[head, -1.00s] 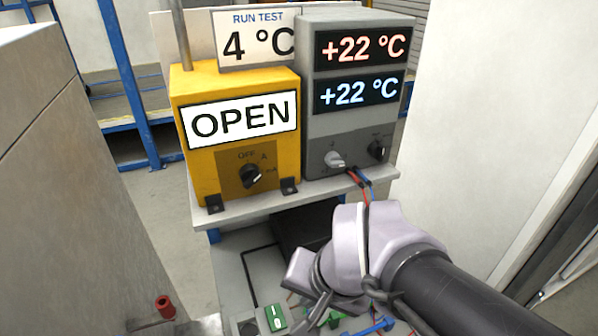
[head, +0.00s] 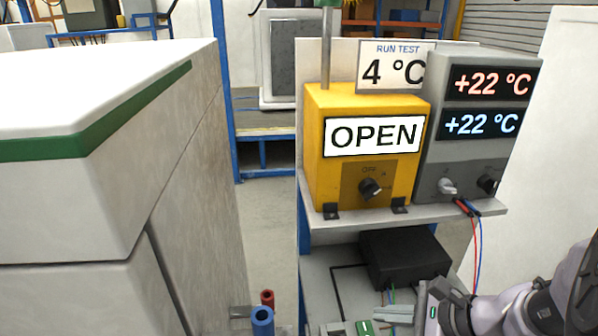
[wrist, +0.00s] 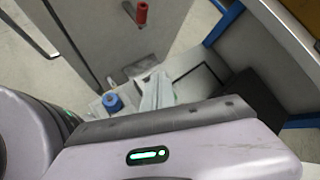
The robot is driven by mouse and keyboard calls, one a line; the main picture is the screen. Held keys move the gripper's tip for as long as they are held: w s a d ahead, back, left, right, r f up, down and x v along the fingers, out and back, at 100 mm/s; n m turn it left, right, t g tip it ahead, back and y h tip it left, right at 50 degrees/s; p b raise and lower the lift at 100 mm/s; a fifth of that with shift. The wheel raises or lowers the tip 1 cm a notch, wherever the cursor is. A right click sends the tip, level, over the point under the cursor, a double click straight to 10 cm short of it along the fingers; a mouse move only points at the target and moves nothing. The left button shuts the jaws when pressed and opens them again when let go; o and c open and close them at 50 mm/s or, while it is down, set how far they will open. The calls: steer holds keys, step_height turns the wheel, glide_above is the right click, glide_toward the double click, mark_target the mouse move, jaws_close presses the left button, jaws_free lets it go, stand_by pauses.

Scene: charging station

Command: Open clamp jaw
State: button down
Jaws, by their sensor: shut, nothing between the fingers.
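I cannot pick out a clamp jaw with certainty. A yellow meter box (head: 325,185) with a display reading OPEN (head: 373,136) and a rotary dial (head: 370,188) stands on the grey shelf (head: 455,217). My gripper (head: 394,314) is low in the head view, below the shelf and in front of the black box. In the wrist view my gripper (wrist: 157,92) is shut and empty, pointing toward the lower surface. A blue-capped cylinder (wrist: 112,102) is left of its fingers, and a red handle (wrist: 141,14) is farther off. Both show in the head view, red (head: 267,298) behind blue (head: 262,320).
A grey unit (head: 432,172) with two +22 °C displays stands right of the yellow box, with red and blue leads. A black box (head: 402,260) sits below the shelf. A large pale cabinet (head: 190,190) fills the left side. A green switch (head: 365,328) is near my gripper.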

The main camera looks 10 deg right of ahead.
steer(key=s+d+f+m+t+h, duration=0.2)
steer(key=s+d+f+m, duration=0.1)
steer(key=d+m, duration=0.3)
steer(key=s+d+f+m+t+h, duration=0.1)
steer(key=s+d+f+m+h, duration=0.2)
steer(key=d, duration=0.5)
steer(key=s+d+f+m+t+h, duration=0.2)
steer(key=d+f+m, duration=0.2)
steer(key=d+m, duration=0.25)
steer(key=w+d+f+b, duration=0.1)
steer(key=w+b, duration=0.1)
steer(key=w, duration=0.4)
steer(key=w+d+f+n+b, duration=0.1)
steer(key=w+b, duration=0.1)
steer(key=w, duration=0.4)
steer(key=shift+w+f, duration=0.3)
steer(key=shift+w, duration=0.1)
steer(key=g+p, duration=0.1)
steer(key=p, duration=0.1)
steer(key=shift+w+r+p, duration=0.3)
steer(key=shift+r, duration=0.1)
